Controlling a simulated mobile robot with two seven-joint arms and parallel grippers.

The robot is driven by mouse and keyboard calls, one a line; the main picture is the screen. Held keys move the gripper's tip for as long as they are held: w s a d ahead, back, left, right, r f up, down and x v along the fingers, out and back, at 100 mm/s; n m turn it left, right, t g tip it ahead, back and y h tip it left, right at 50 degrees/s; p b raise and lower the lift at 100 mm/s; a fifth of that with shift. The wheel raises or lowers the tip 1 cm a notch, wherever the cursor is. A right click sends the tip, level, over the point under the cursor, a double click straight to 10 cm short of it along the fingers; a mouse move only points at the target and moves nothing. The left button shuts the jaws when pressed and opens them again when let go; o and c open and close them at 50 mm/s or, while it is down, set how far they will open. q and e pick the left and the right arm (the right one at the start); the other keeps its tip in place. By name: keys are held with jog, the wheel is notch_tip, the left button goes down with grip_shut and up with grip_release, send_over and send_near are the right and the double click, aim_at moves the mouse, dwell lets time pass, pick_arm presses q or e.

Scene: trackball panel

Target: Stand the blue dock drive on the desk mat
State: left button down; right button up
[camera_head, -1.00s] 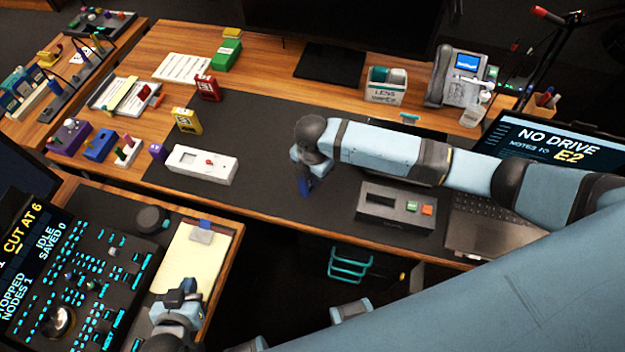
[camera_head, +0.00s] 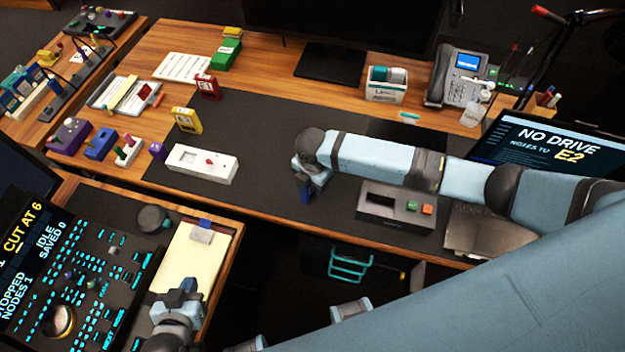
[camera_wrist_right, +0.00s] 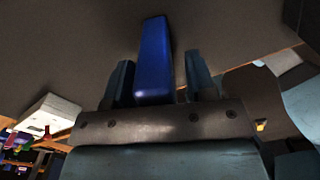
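The blue dock drive (camera_head: 306,194) is in my right gripper (camera_head: 309,181), over the front part of the dark desk mat (camera_head: 268,122). The drive points down, roughly upright with a slight lean; I cannot tell whether its lower end touches the mat. In the right wrist view the drive (camera_wrist_right: 153,60) sits between the two fingers of the right gripper (camera_wrist_right: 160,80) and reaches past their tips. My left gripper (camera_head: 183,290) is over the yellow pad (camera_head: 190,262) on the near console; its finger opening is unclear.
Yellow (camera_head: 187,120) and red (camera_head: 208,87) drives stand farther back. The mat between is clear.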

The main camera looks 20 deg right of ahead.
notch_tip(320, 180, up, 12)
jog(key=shift+r, duration=0.1)
jog(key=s+a+f+m+t+y, duration=0.5)
jog(key=s+a+f+m+y, duration=0.15)
jog(key=m, duration=0.35)
jog(key=s+d+f+m+t+h, duration=0.2)
jog(key=s+d+m+t, duration=0.4)
jog(key=s+d+m, duration=0.5)
jog(key=shift+f+m+h, duration=0.3)
jog(key=shift+f+h, duration=0.05)
jog(key=shift+h, duration=0.2)
jog(key=shift+s, duration=0.1)
